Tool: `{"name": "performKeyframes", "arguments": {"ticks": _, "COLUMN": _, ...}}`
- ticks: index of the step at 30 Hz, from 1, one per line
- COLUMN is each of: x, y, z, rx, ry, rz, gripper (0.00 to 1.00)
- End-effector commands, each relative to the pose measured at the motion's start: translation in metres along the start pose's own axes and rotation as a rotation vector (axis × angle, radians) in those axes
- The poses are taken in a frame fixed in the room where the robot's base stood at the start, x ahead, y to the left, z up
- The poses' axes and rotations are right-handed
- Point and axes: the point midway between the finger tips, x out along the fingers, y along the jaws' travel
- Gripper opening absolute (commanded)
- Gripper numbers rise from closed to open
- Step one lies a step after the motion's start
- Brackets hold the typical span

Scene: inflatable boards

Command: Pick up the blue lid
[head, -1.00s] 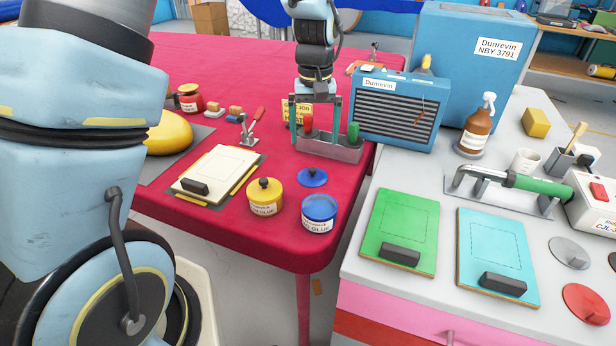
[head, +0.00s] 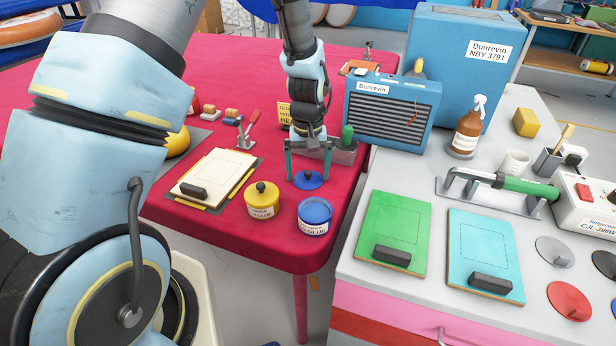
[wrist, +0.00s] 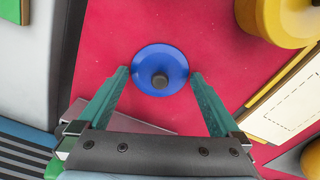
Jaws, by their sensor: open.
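The blue lid (head: 307,180) lies on the red table, behind the blue glue pot (head: 315,216). It is a round disc with a dark knob, seen from above in the wrist view (wrist: 160,70). My gripper (head: 307,176) is open and empty, pointing down over the lid. In the wrist view my fingertips (wrist: 160,73) stand to either side of the lid, with the knob between them. I cannot tell exactly how high the fingers are above the table.
A yellow glue pot (head: 262,200) with its lid on stands to the left, also large in the wrist view (wrist: 280,18). The grey worktop (head: 352,260) is at the right.

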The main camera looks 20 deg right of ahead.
Motion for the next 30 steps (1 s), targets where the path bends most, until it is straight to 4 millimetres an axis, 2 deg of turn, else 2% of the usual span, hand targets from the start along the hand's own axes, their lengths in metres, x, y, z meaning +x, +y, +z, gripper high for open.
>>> {"name": "performKeyframes", "arguments": {"ticks": 2, "x": 0.0000, "y": 0.0000, "z": -0.0001, "rx": 0.000, "ry": 0.000, "rz": 0.000, "gripper": 1.00}}
{"name": "performKeyframes", "arguments": {"ticks": 5, "x": -0.0001, "y": 0.0000, "z": -0.0001, "rx": 0.000, "ry": 0.000, "rz": 0.000, "gripper": 0.90}}
{"name": "performKeyframes", "arguments": {"ticks": 24, "x": 0.0010, "y": -0.0004, "z": 0.0006, "rx": 0.000, "ry": -0.002, "rz": -0.001, "gripper": 0.18}}
{"name": "performKeyframes", "arguments": {"ticks": 25, "x": 0.0011, "y": -0.0004, "z": 0.0007, "rx": 0.000, "ry": -0.002, "rz": -0.001, "gripper": 0.15}}
{"name": "performKeyframes", "arguments": {"ticks": 30, "x": 0.0017, "y": -0.0006, "z": 0.0011, "rx": 0.000, "ry": -0.003, "rz": -0.002, "gripper": 0.14}}
